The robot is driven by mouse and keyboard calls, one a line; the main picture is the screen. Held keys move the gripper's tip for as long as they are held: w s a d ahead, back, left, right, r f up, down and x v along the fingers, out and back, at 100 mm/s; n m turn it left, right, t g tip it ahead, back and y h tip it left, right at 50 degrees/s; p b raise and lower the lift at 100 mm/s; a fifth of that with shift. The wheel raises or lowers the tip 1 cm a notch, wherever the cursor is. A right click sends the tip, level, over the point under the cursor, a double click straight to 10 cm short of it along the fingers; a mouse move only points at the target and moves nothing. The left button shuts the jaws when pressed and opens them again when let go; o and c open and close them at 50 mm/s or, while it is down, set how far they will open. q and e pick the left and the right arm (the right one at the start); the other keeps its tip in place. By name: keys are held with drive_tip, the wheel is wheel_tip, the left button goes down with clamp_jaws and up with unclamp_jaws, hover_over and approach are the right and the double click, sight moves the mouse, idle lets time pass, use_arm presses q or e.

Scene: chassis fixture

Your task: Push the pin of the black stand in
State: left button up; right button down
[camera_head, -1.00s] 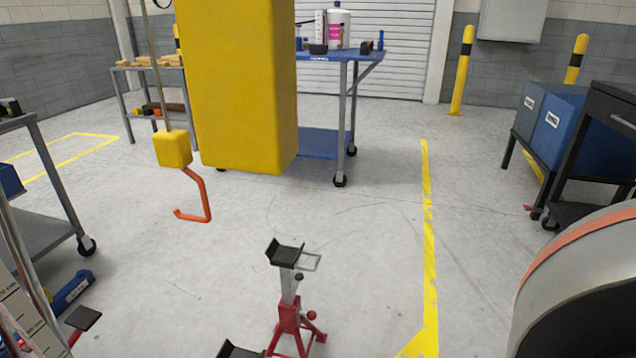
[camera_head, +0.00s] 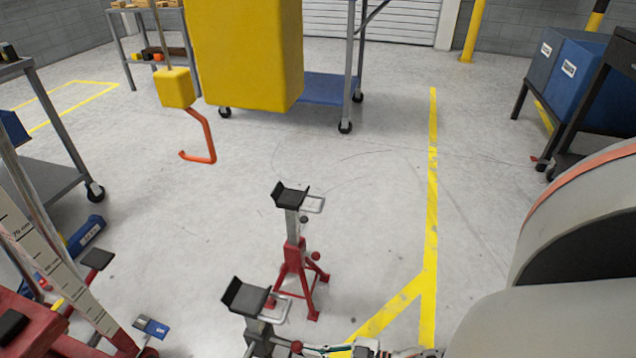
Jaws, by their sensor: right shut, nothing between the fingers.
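The black stand stands upright at the bottom centre, cut off by the lower edge. Its black saddle (camera_head: 245,297) tops a dark post (camera_head: 262,334), with a metal wire loop beside the saddle. A small red knob (camera_head: 296,346), apparently the end of its pin, sticks out on the right. How far in the pin sits cannot be told. My right gripper (camera_head: 318,350) is shut and empty, low in the frame just right of the knob. Its fingertips are very close to it; contact cannot be told. My left gripper is not in view.
A red stand (camera_head: 293,262) stands just behind the black one. A yellow hoist block (camera_head: 245,55) and orange hook (camera_head: 205,140) hang at the back left. A red lifting machine (camera_head: 30,325) is at lower left. Floor right of the stands is clear up to my right arm.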

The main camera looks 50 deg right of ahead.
drive_tip(key=shift+r+x, duration=0.15)
drive_tip(key=shift+x, duration=0.65)
drive_tip(key=shift+r+x, duration=0.15)
drive_tip(key=shift+x, duration=0.65)
drive_tip(key=shift+f+v, duration=0.3)
drive_tip(key=shift+v, duration=1.15)
approach(301, 348)
drive_tip(key=shift+s+d+f+p, duration=0.4)
drive_tip(key=shift+d+f, duration=0.05)
drive_tip(key=shift+f, duration=0.2)
